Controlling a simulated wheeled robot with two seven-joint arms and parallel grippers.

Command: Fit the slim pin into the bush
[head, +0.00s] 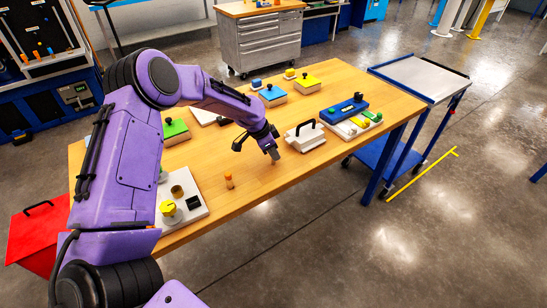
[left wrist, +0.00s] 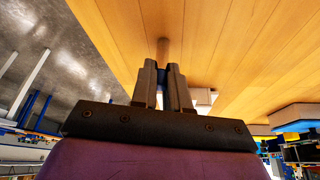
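My left gripper (head: 271,152) hangs above the table's front part, pointing down. In the left wrist view its two grey fingers (left wrist: 160,78) are close together with a blue part between them. A brown, slim cylinder, seemingly the slim pin (left wrist: 163,49), sticks out past the fingertips. The brass-coloured bush (head: 177,191) stands on a white board at the table's front left, to the left of my gripper. A small orange peg (head: 229,182) stands upright on the table between the board and my gripper. My right gripper is not in view.
The white board (head: 199,213) also carries a yellow knob (head: 168,209) and a black block (head: 194,202). A white block with a black handle (head: 305,136) stands right of my gripper. Coloured blocks stand farther back. The wooden table (head: 262,190) is clear around the orange peg.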

